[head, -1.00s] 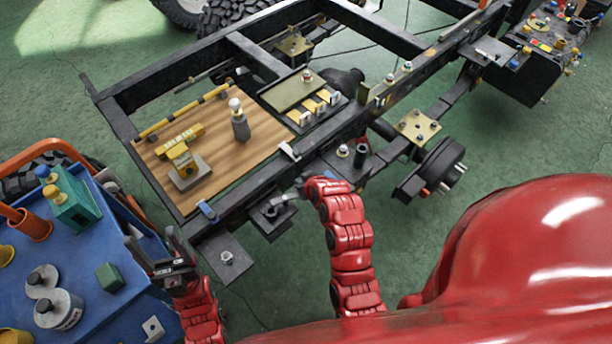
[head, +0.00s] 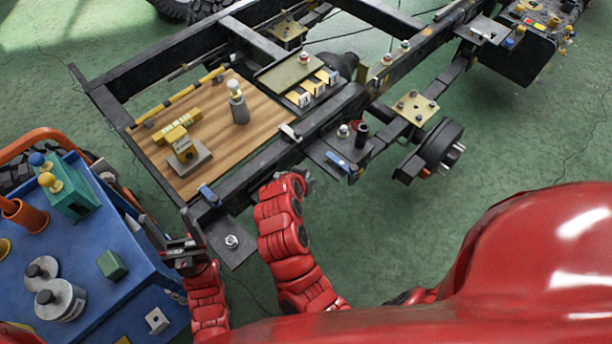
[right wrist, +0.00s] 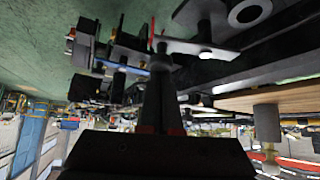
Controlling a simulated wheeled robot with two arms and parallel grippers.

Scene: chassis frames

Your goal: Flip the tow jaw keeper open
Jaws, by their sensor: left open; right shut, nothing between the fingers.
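No part is plainly recognisable as the tow jaw keeper. A dark bracket (head: 322,150) on the near side of the chassis rail carries a bolt, a black cylinder (head: 362,134) and a blue strip (head: 338,159). A blue bar also shows in the right wrist view (right wrist: 132,69), left of the fingertips. My right gripper (head: 306,179) is shut and empty, just below and left of this bracket; its dark closed fingers fill the middle of the right wrist view (right wrist: 160,85). My right arm hides part of the rail. My left gripper (head: 182,238) is open and empty by the blue cart.
The blue cart (head: 135,290) stands at the left with a green block (head: 112,265) and jars. A wooden board (head: 215,150) lies on the chassis frame. A bolted plate (head: 232,242) juts from the frame's near corner, between my arms. A wheel hub (head: 442,145) lies right of the bracket.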

